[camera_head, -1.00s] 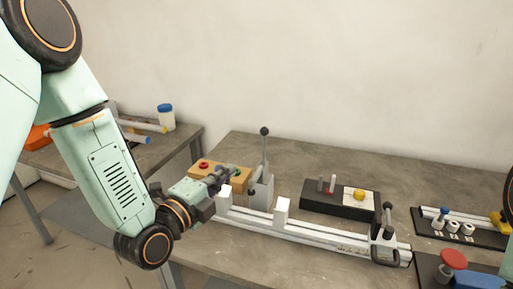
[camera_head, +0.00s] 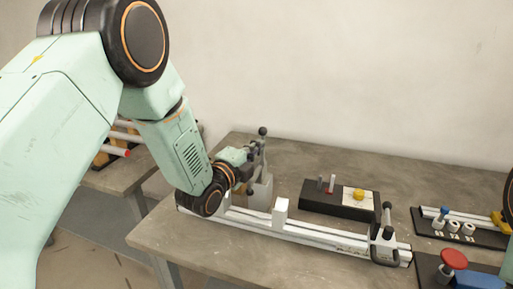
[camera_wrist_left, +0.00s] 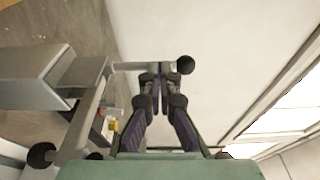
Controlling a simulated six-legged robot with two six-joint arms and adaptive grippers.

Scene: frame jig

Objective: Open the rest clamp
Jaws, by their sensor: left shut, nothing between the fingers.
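A toggle clamp with a grey body (camera_head: 260,192) stands at the left end of the white rail. Its lever (camera_head: 263,147) is upright, with a black ball on top. My left gripper (camera_head: 254,152) is at the upper part of this lever, its fingers shut with nothing between them. In the left wrist view the shut fingertips (camera_wrist_left: 155,72) overlap the lever just short of its black ball (camera_wrist_left: 185,65). I cannot tell whether they touch it. A second clamp with a black handle (camera_head: 387,214) sits at the rail's right end. My right gripper is not in view.
The white rail (camera_head: 318,236) carries a white block (camera_head: 280,210). Behind it is a black box (camera_head: 325,203) with a yellow knob. At right are a black rack (camera_head: 470,236) and a red knob (camera_head: 453,259). Bare table (camera_head: 165,238) lies front left.

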